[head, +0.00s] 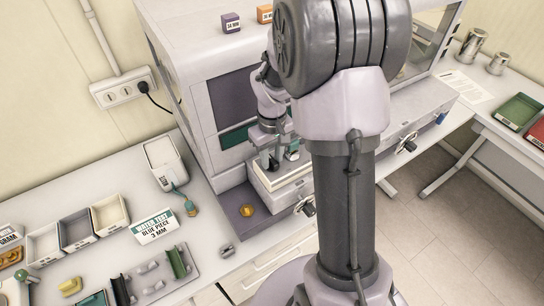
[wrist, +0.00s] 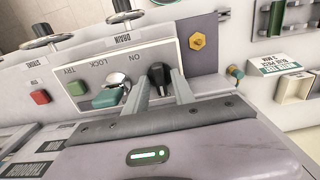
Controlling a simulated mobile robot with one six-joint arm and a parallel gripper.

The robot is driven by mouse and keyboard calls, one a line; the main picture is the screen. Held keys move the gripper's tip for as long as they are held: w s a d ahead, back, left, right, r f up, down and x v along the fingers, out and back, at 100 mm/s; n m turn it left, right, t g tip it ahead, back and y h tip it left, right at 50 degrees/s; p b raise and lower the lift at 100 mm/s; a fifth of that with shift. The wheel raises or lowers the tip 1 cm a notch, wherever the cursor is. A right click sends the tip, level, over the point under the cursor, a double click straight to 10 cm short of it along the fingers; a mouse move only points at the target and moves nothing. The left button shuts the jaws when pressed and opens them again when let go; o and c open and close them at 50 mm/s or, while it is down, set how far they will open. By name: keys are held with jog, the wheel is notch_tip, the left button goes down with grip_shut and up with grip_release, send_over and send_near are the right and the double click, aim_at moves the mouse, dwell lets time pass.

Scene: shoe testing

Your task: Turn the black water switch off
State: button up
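The black water switch (wrist: 160,74) stands on a light control panel (wrist: 215,62) in the wrist view, near the panel's ON label. My gripper (wrist: 161,82) has its two fingers apart, one on each side of the black switch; I cannot tell whether they touch it. Left of it, a silver knob with a teal part (wrist: 108,97) sits on the same panel. In the head view my gripper (head: 280,162) points down at the panel box on the front of the large machine, and the switch is mostly hidden there.
A green button (wrist: 77,88) and a red button (wrist: 40,97) are left of the switch. A yellow hex knob (wrist: 197,41) is on a purple plate at the right. Drain and store valve handles (wrist: 122,6) stick out beyond the panel. A water test sign (head: 154,227) stands on the counter.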

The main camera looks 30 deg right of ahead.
aim_at(272, 160)
dwell(0.3)
notch_tip(272, 160, up, 17)
jog(key=p, duration=0.2)
jog(key=shift+r+p, duration=0.2)
jog(key=shift+p, duration=0.15)
jog(key=shift+s+a+f, duration=0.1)
